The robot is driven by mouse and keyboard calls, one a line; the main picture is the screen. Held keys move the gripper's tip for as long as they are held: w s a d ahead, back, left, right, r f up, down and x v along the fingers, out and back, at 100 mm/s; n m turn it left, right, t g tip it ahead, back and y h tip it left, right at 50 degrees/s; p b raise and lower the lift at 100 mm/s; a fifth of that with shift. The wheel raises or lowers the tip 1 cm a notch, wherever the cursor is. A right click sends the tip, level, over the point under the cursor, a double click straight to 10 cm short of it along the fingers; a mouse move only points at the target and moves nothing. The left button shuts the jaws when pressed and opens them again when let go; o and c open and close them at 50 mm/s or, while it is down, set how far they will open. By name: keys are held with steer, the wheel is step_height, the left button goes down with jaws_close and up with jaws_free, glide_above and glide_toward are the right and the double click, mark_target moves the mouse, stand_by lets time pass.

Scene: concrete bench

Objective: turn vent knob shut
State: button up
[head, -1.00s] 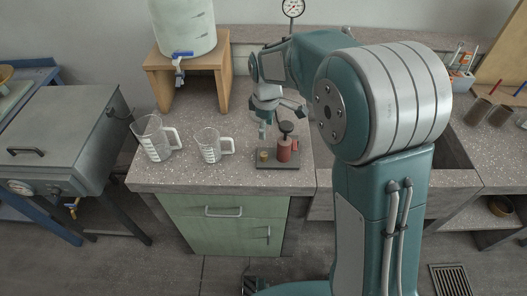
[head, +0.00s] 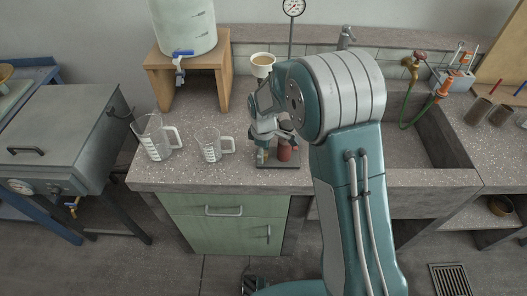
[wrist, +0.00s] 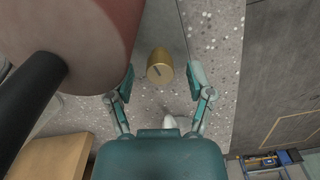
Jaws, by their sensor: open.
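The brass vent knob (wrist: 160,68) is round with a dark mark on its top and shows in the wrist view. It sits on a dark base plate (head: 285,166) next to a red cylinder (head: 285,152), which fills the upper left of the wrist view (wrist: 85,30). My gripper (head: 263,153) points down at the plate in the head view, largely hiding the knob. In the wrist view my gripper (wrist: 161,74) is open, with one finger on each side of the knob and a visible gap at both sides. A black handle (wrist: 30,105) reaches out from the cylinder.
Two clear measuring jugs (head: 155,140) (head: 211,147) stand left of the plate. A wooden stand (head: 187,75) with a tapped tank (head: 184,28) is behind. A white cup (head: 262,64) sits at the back. A sink (head: 420,135) lies right.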

jaws_close()
steer(key=shift+m, duration=0.4)
stand_by(0.6)
steer(key=m, duration=0.3)
steer(key=shift+m, duration=0.4)
steer(key=m, duration=1)
steer(key=shift+m, duration=2.3)
